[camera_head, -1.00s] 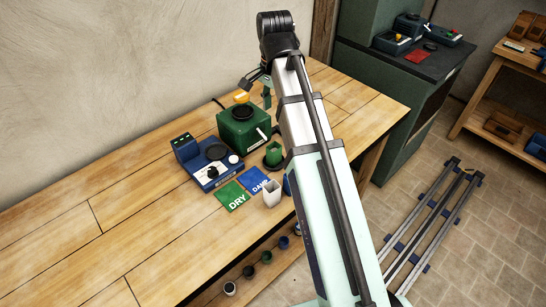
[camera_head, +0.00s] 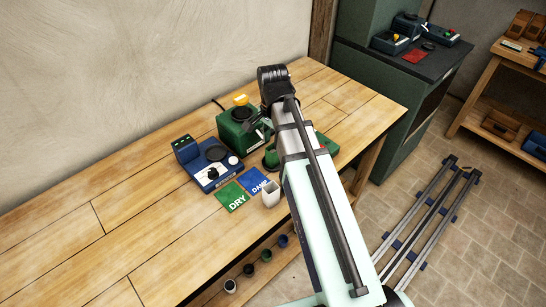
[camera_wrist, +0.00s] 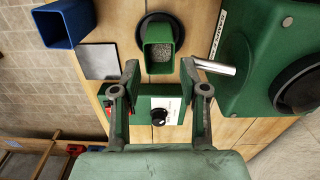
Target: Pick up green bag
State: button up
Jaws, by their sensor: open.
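No soft green bag is recognisable. A green square open-topped container (camera_wrist: 158,57) with grey granules inside stands on a round black dish (camera_wrist: 178,20) in the wrist view. In the head view the green container (camera_head: 271,157) shows just left of my arm. My gripper (camera_wrist: 160,72) is open and empty, with its fingertips just below the container in the wrist view and apart from each other. In the head view my gripper (camera_head: 262,124) is partly hidden, over the bench near the green machine.
A green machine (camera_head: 236,131) with a silver handle (camera_wrist: 215,67) stands close beside the container. A green device with a knob (camera_wrist: 158,117) lies below the fingers. A blue container (camera_wrist: 60,30), white cup (camera_head: 270,196) and blue scale (camera_head: 208,170) are nearby. The bench's left is clear.

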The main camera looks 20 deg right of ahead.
aim_at(273, 148)
jog(key=shift+f+p, duration=0.9)
jog(key=shift+f, duration=1.75)
grip_shut()
